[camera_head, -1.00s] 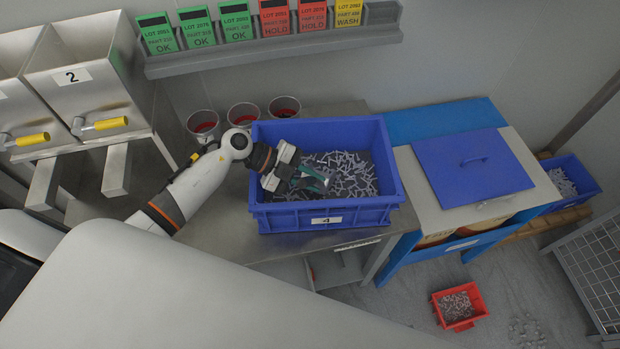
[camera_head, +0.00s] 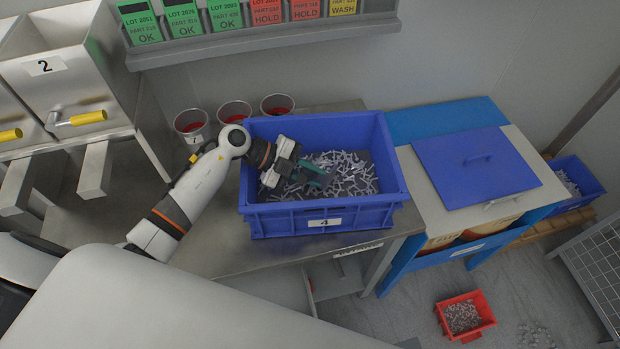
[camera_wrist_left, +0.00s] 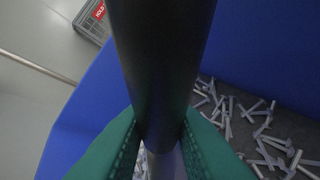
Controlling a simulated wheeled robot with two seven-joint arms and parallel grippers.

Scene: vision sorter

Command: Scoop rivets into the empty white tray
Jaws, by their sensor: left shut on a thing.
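The blue bin (camera_head: 370,218) labelled 4 stands on the steel table and holds a loose layer of grey rivets (camera_head: 352,172). My left gripper (camera_head: 312,175) is inside the left part of the bin, low over the rivets. Its teal fingers are shut on a dark round handle (camera_wrist_left: 160,60), which fills the middle of the left wrist view. The handle's far end is mostly hidden, so I cannot tell whether it carries rivets. Rivets (camera_wrist_left: 265,130) also show in the left wrist view. I see no white tray. My right gripper is not in view.
Several metal cups (camera_head: 234,112) stand behind the bin. Steel hoppers (camera_head: 75,70) are at the left, with a lot-card rack (camera_head: 270,32) above. A blue lid (camera_head: 475,165) lies on the cabinet at the right. A red bin (camera_head: 464,315) of rivets stands on the floor.

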